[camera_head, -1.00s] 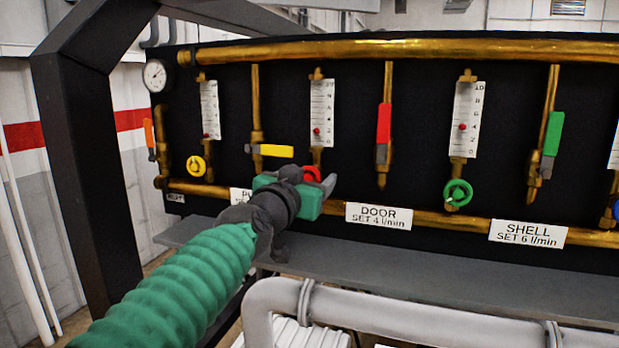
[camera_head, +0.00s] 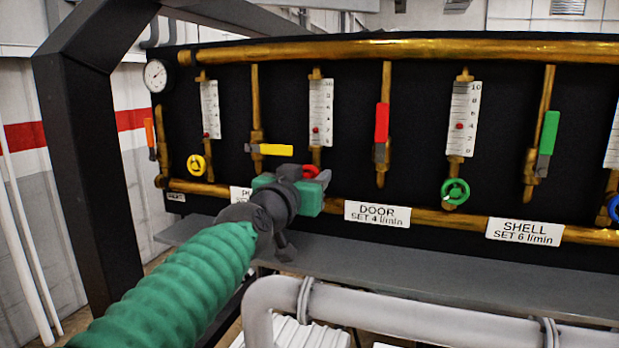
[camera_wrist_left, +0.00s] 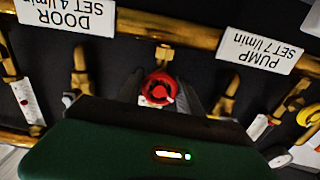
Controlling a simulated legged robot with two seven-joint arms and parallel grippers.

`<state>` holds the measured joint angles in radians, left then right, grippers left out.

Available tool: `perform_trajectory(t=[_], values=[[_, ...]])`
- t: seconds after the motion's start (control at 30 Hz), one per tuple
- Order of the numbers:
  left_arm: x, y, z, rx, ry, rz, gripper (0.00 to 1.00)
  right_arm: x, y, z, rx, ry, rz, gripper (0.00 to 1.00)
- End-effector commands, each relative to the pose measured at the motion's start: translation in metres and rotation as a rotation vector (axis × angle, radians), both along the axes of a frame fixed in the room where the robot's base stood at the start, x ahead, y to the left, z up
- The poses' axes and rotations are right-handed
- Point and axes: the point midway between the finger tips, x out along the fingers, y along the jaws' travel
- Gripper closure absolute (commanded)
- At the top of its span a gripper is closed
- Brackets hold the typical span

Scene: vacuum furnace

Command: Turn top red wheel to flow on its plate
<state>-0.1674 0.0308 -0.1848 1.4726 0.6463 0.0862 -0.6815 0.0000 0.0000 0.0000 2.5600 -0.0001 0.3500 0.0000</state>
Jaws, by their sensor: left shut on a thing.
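The red wheel (camera_head: 311,172) sits at the foot of a flow gauge (camera_head: 321,112), left of the plate reading "DOOR SET 4 l/min" (camera_head: 377,214). The gauge's red float (camera_head: 315,130) stands low on the scale, near the 2 mark as far as I can read. My left gripper (camera_head: 318,177) is shut on the red wheel and hides its lower part. In the left wrist view the red wheel (camera_wrist_left: 159,89) shows between the grey fingers. My right gripper is not in view.
A yellow lever (camera_head: 276,150) and yellow wheel (camera_head: 196,165) are to the left. A red lever (camera_head: 382,123) and green wheel (camera_head: 455,192) are to the right. A grey ledge (camera_head: 420,268) and pale pipe (camera_head: 400,319) run below the panel.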

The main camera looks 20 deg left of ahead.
Motion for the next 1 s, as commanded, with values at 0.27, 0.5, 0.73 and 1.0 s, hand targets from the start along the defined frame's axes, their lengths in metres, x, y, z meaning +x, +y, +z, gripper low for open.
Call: perform_trajectory(t=[0.27,0.5,0.73,1.0], values=[[-0.0006,0.0011,0.0030,-0.209,0.001,0.002,0.97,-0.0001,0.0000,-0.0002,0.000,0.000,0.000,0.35],[-0.0006,0.0019,0.0036,-0.426,0.008,0.003,0.97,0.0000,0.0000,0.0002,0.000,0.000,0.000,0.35],[-0.0007,0.0019,0.0040,-0.602,0.013,0.002,0.97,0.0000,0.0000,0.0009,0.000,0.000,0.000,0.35],[-0.0008,0.0027,0.0040,-0.731,0.015,0.002,0.97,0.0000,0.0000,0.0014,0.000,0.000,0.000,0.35]])
